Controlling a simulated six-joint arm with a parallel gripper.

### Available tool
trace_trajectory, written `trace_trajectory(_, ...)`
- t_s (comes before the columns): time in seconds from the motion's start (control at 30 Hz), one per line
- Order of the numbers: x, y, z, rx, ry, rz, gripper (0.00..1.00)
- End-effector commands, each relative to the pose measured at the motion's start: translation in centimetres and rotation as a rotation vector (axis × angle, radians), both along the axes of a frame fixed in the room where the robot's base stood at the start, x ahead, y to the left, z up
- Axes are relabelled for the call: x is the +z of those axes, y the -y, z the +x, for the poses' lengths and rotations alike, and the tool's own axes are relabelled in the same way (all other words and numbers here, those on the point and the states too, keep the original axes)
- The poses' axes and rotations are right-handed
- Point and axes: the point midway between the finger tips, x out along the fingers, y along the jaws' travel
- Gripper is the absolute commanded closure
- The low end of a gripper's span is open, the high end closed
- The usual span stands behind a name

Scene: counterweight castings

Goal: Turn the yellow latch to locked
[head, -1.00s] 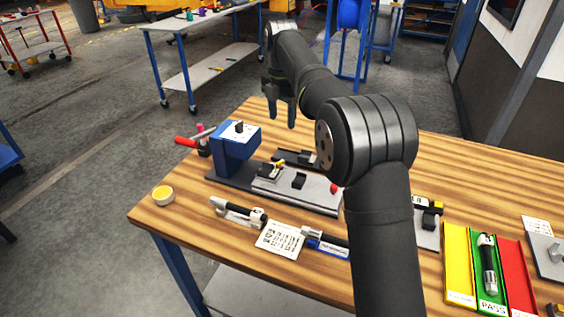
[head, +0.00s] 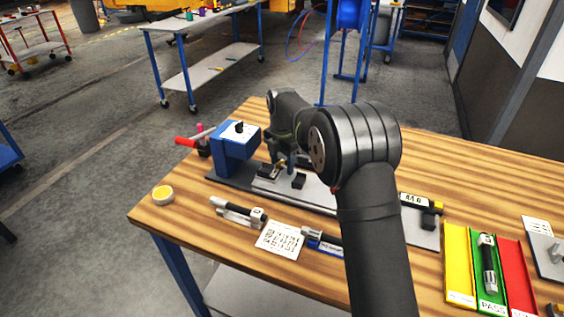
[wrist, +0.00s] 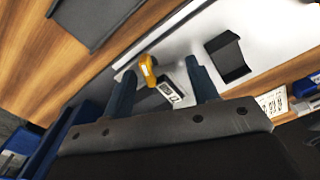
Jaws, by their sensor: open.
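The yellow latch (wrist: 148,70) shows in the wrist view as a short yellow-orange lever standing over the pale plate of the fixture. It lies between the two fingers of my gripper (wrist: 160,68), nearer the left finger. I cannot tell whether they touch. My gripper is open. In the head view my gripper (head: 281,155) is low over the middle of the fixture (head: 228,183), and my fingers partly hide the latch there. A small block with a white marked face (wrist: 169,92) sits beside the latch, also between the fingers.
A black bracket (wrist: 228,57) sits on the plate beyond my right finger. A yellow-filled cup (head: 163,195), a printed card (head: 280,240) and coloured trays (head: 459,265) are on the wooden bench.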

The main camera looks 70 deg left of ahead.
Motion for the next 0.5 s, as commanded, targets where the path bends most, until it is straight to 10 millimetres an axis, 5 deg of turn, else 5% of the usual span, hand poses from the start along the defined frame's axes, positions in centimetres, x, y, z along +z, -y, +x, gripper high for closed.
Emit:
trace_trajectory(0.27, -0.14, 0.01, -0.01, 0.0, 0.0, 0.0, 0.46)
trace_trajectory(0.5, -0.12, 0.01, -0.01, 0.0, 0.0, 0.0, 0.91)
